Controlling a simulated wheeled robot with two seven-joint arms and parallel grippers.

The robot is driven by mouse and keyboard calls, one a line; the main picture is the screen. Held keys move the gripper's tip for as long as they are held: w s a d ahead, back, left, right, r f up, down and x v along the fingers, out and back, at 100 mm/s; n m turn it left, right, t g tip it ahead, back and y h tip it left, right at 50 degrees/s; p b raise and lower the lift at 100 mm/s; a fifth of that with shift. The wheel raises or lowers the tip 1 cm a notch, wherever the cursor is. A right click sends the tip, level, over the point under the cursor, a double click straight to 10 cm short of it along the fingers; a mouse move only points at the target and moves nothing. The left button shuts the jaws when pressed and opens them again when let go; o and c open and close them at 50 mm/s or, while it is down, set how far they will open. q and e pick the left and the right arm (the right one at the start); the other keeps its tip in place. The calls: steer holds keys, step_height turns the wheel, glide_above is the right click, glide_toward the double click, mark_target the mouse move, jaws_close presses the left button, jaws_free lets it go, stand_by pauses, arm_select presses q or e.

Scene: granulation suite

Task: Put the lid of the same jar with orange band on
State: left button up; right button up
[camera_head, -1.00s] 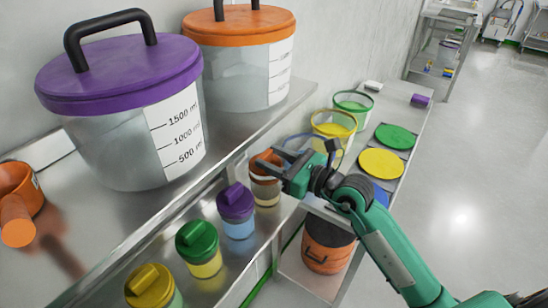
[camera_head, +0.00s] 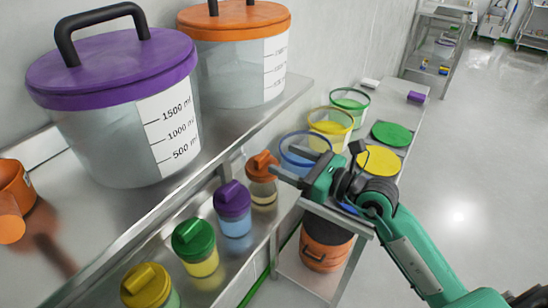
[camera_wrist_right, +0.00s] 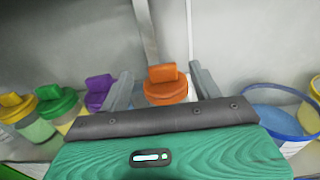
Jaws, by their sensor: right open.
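The small clear jar with the orange band (camera_head: 263,192) stands on the lower metal shelf, with pale brown contents. Its orange lid (camera_head: 263,165), with a raised grip bar, sits on top of it and looks level. In the right wrist view the lid (camera_wrist_right: 166,90) shows between the two fingers, beyond the gripper body, which hides the lower jar. My right gripper (camera_head: 283,163) is open and empty, just right of the jar, its fingers pointing toward the lid. I see a gap between the lid and the fingers. My left gripper is not in view.
Purple (camera_head: 233,198), green (camera_head: 194,240) and yellow (camera_head: 148,285) lidded jars stand in line on the shelf. A blue-rimmed tub (camera_head: 303,168) is close behind my gripper, with yellow and green tubs beyond. Large lidded vessels (camera_head: 115,120) stand on the upper shelf.

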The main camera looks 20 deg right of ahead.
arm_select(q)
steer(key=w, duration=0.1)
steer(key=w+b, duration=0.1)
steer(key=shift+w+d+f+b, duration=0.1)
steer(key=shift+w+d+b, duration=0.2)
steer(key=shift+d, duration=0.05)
arm_select(e)
steer(key=v, duration=0.6)
steer(key=shift+s+d, duration=0.25)
steer(key=shift+s, duration=0.1)
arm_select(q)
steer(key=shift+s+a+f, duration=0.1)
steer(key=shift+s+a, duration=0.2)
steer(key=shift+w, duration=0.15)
